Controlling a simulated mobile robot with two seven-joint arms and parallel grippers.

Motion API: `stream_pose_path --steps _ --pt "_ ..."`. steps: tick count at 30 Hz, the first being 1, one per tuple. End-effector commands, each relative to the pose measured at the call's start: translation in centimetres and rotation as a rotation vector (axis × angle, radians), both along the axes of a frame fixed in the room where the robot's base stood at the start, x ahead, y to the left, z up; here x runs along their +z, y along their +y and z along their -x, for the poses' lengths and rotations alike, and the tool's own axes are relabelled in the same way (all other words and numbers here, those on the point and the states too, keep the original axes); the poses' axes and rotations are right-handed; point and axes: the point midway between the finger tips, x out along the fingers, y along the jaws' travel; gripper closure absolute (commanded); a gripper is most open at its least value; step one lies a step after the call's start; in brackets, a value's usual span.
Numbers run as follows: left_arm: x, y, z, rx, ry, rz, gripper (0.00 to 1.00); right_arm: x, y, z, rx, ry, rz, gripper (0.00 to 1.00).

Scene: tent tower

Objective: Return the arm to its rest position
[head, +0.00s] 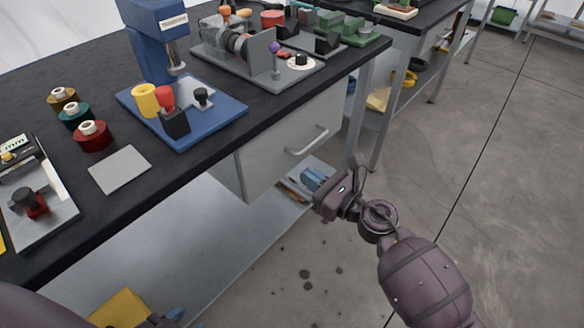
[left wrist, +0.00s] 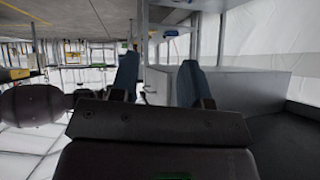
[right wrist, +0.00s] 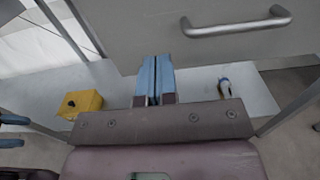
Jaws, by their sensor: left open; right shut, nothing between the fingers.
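My right arm (head: 425,280) reaches in from the lower right in the head view. Its gripper (head: 313,178) is in front of the bench, below and right of the drawer handle (head: 307,140). In the right wrist view its blue fingers (right wrist: 155,80) are pressed together with nothing between them, apart from the handle above. My left gripper (left wrist: 158,82) is open in the left wrist view, its two blue fingers wide apart and empty. Part of my left arm (head: 40,308) shows at the lower left of the head view.
The black bench top (head: 60,180) holds a blue press (head: 155,40), several spools and fixtures. A grey drawer front (head: 265,150) is under it. A lower shelf (head: 215,225) carries a yellow box (head: 120,308). Open concrete floor (head: 480,180) lies to the right.

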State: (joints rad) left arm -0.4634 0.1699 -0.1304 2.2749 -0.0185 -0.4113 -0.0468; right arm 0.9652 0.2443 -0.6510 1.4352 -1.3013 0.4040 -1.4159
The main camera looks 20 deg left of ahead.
Motion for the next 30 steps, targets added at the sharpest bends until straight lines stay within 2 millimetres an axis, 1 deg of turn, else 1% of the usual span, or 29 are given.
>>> stream_pose_path --steps 1,3,9,13,21,23,26,29,30 --pt "0.1 0.1 -0.1 0.003 0.0 0.0 0.57 0.1 -1.1 0.3 -0.001 -0.003 0.003 1.0" --pt "-0.1 0.2 0.0 0.005 0.006 0.001 0.57 0.0 -2.3 0.7 0.0 -0.002 0.003 1.0" --pt "-0.1 0.3 0.2 0.01 0.008 0.005 0.57 -0.1 -4.7 1.5 0.0 0.001 0.002 1.0" --pt "-0.1 0.3 0.3 0.013 0.011 0.006 0.57 -0.1 -5.4 1.8 0.001 0.002 0.002 1.0" --pt "-0.3 0.4 0.7 0.016 0.021 0.004 0.57 -0.3 -5.7 2.0 -0.006 0.019 -0.009 1.0" --pt "-0.3 0.4 0.8 0.016 0.022 0.004 0.57 -0.5 -6.1 2.3 -0.024 0.061 -0.037 1.0" --pt "-0.3 0.4 0.7 0.016 0.021 0.004 0.57 -1.0 -7.3 3.2 -0.08 0.193 -0.126 1.0" --pt "-0.3 0.4 0.7 0.015 0.02 0.005 0.57 -1.8 -9.5 4.4 -0.164 0.391 -0.265 1.0" --pt "-0.3 0.4 0.6 0.015 0.02 0.005 0.57 -2.1 -10.5 5.0 -0.202 0.478 -0.328 1.0"
